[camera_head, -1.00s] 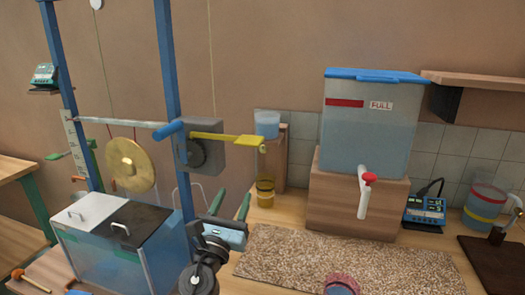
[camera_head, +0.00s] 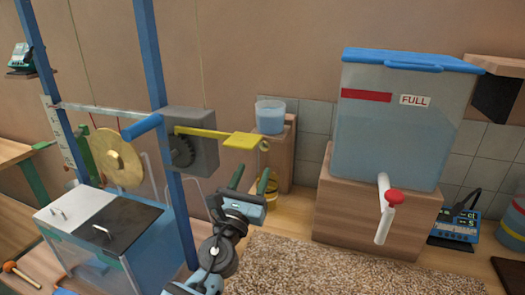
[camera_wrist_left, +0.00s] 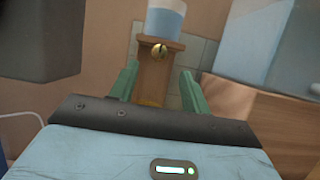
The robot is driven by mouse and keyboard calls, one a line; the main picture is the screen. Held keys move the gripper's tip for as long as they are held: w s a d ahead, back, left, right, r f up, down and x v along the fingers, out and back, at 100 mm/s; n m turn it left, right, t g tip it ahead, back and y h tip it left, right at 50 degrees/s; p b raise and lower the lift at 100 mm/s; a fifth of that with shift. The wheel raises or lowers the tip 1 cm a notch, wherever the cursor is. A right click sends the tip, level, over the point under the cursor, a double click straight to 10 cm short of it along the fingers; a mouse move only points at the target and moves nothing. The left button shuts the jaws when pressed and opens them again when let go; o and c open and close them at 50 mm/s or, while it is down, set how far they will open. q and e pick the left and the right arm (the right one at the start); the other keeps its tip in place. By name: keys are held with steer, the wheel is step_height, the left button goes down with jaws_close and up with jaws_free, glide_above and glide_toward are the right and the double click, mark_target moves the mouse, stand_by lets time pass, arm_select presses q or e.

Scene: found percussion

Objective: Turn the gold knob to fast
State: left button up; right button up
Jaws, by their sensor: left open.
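No fast label is readable. My right gripper is not in view.
The yellow arm (camera_head: 215,135) and grey box (camera_head: 190,142) are just left of the knob. A blue post (camera_head: 155,60) and gold gong (camera_head: 118,160) stand further left. The water tank (camera_head: 390,125) with its red tap is at right. A pebbled mat (camera_head: 300,265) lies in front.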

mark_target(264, 147)
arm_select(q)
steer(key=b+x, duration=0.1)
steer(key=x, duration=0.5)
steer(key=shift+w+f+b, duration=0.1)
steer(key=shift+b, duration=0.2)
steer(key=shift+x, duration=0.8)
steer(key=shift+c, duration=0.5)
steer(key=c, duration=0.9)
steer(key=shift+o, duration=0.2)
steer(key=shift+n, duration=0.3)
steer(key=n+y, duration=0.2)
steer(key=n, duration=0.2)
steer(key=shift+d+n+y, duration=0.1)
steer(key=shift+n+y, duration=1.5)
steer(key=shift+n, duration=1.1)
